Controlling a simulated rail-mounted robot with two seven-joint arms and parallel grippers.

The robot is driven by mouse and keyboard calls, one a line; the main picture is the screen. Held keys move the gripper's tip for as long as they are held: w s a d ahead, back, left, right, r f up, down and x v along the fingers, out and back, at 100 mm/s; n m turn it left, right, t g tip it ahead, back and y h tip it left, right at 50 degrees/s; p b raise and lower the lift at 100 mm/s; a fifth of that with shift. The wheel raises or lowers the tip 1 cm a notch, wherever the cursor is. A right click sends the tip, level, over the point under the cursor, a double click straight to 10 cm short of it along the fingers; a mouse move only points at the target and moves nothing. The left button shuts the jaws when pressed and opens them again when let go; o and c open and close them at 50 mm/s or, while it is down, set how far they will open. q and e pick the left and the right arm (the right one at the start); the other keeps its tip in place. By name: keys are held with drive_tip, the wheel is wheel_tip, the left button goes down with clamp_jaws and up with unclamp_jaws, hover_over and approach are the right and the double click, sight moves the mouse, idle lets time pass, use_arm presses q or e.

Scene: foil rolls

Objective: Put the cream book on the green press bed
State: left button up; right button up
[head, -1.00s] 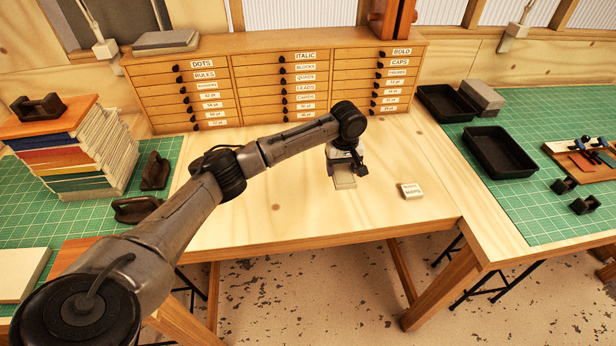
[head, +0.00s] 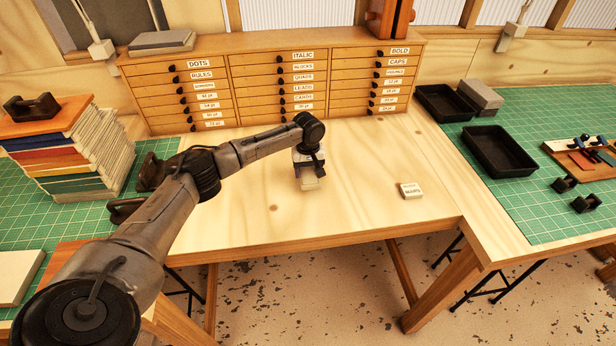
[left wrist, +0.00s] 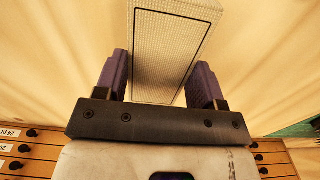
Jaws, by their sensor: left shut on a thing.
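My left gripper (head: 310,172) is over the wooden bench, in front of the drawer cabinet. It is shut on the cream book (head: 310,184). In the left wrist view the cream book (left wrist: 165,50), with a dark border line on its cover, sits between the purple finger pads (left wrist: 160,80). Whether the book touches the bench or hangs above it, I cannot tell. I cannot make out a green press bed; the green surfaces in view are gridded mats on the left and right. My right gripper is not in view.
A small white labelled block (head: 411,190) lies right of the gripper. A wooden drawer cabinet (head: 245,85) closes off the back. A stack of books (head: 75,155) stands left; black trays (head: 498,152) sit on the right green mat (head: 460,215).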

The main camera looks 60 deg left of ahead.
sight(308, 172)
use_arm(q)
wheel_tip(308, 172, down, 3)
drive_tip(key=shift+r, duration=0.1)
idle(0.3)
drive_tip(key=o, duration=1)
drive_tip(key=shift+c, duration=0.2)
wheel_tip(308, 172, up, 10)
drive_tip(key=shift+r+p, duration=0.1)
drive_tip(key=shift+p, duration=0.45)
drive_tip(key=shift+o, duration=0.4)
drive_tip(key=shift+r, duration=0.95)
